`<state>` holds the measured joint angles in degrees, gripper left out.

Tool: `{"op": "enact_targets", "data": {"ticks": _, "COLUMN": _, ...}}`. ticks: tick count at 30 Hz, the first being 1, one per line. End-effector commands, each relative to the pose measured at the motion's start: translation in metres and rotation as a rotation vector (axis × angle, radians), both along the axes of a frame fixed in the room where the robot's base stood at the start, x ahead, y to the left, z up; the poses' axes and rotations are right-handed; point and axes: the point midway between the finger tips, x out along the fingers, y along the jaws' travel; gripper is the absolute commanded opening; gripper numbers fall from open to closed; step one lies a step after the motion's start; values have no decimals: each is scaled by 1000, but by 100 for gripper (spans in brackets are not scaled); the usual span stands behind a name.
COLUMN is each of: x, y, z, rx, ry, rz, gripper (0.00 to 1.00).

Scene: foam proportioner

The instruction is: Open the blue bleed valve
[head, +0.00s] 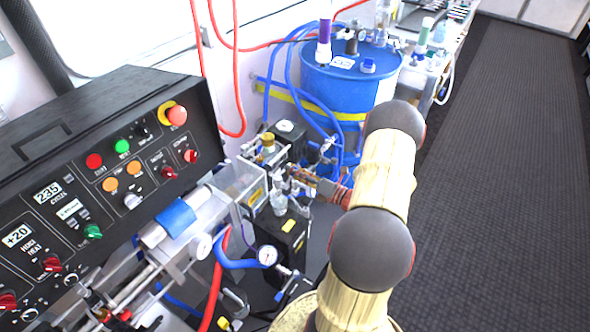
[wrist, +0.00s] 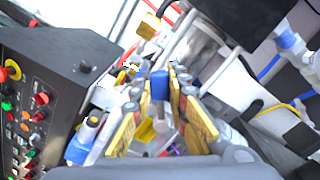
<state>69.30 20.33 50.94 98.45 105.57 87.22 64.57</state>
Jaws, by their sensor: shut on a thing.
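The blue bleed valve's handle (wrist: 160,84) shows in the wrist view as a small upright blue piece at the centre. My gripper (wrist: 160,97) has its two yellow-padded fingers on either side of that blue piece, with the fingertips closed on it. The valve's body behind and below the handle is mostly hidden by the fingers. In the head view my arm reaches up the right side and bends away towards the machine. The gripper is largely hidden there, and I cannot pick out the bleed valve among the fittings.
A black control panel (head: 100,190) stands at the left, also in the wrist view (wrist: 50,95). A blue drum (head: 345,95) with hoses stands behind the fittings. A pressure gauge (head: 267,255) and hoses crowd the lower middle. The dark floor (head: 510,180) at the right is clear.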

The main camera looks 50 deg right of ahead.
Motion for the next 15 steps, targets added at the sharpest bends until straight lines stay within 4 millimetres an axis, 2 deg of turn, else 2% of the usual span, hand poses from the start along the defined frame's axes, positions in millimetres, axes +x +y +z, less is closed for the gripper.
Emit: {"op": "enact_targets", "data": {"ticks": 15, "x": -2, "y": 23, "z": 17, "rx": -483, "ry": -39, "rz": 2, "gripper": 0}}
